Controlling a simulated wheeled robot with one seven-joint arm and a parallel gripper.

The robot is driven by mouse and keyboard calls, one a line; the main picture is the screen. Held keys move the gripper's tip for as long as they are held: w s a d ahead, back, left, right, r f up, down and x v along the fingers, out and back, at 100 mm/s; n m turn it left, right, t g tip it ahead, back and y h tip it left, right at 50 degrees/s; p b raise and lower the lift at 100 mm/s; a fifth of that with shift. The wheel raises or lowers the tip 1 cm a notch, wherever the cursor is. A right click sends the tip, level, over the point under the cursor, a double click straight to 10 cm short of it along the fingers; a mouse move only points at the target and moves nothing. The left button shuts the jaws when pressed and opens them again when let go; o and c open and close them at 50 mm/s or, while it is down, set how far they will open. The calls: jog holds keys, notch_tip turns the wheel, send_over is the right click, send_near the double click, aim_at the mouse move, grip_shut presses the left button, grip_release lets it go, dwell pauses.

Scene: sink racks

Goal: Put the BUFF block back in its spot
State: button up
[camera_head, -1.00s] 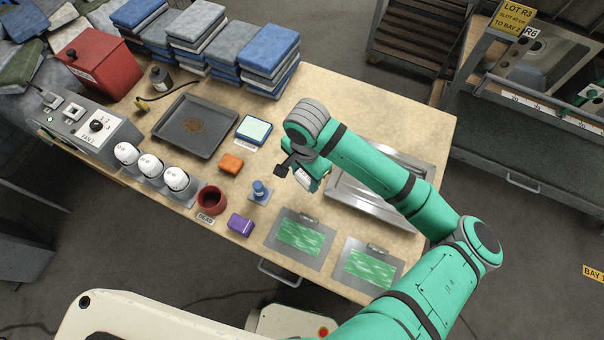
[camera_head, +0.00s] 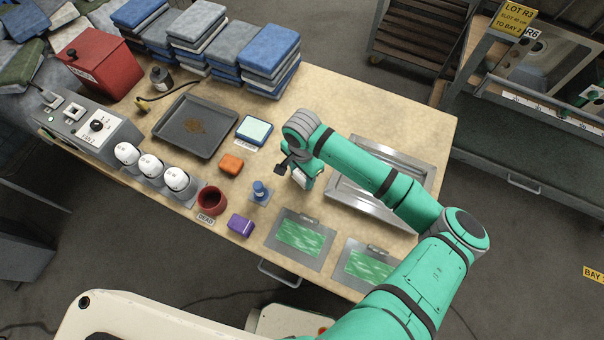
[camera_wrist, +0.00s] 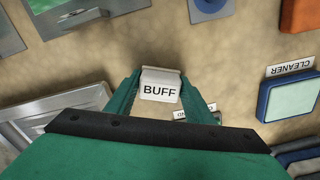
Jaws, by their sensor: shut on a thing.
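The BUFF block (camera_wrist: 160,88) is a pale, off-white block with black "BUFF" lettering on the side facing the wrist camera. My gripper (camera_wrist: 161,80) is shut on it, one green finger on each side. In the head view my gripper (camera_head: 302,180) is over the table between the blue-knobbed piece and the steel tray, and the pale block shows at its end. A small label (camera_wrist: 196,112) ending in "ND" lies on the table, partly hidden by the right finger. I cannot tell the gap between block and table, nor which spot is the block's.
An orange block (camera_head: 231,164), a blue-knobbed piece (camera_head: 259,191), a purple block (camera_head: 241,224) and a red cup (camera_head: 212,200) stand left of my gripper. The CLEANER pad (camera_head: 254,130) is behind left. A steel tray (camera_head: 352,198) is right; green-faced plates (camera_head: 300,237) are in front.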

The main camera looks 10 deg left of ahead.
aim_at(302, 174)
jog(key=shift+f, duration=0.15)
jog(key=o, duration=1.1)
notch_tip(302, 174, up, 12)
jog(key=shift+r, duration=0.2)
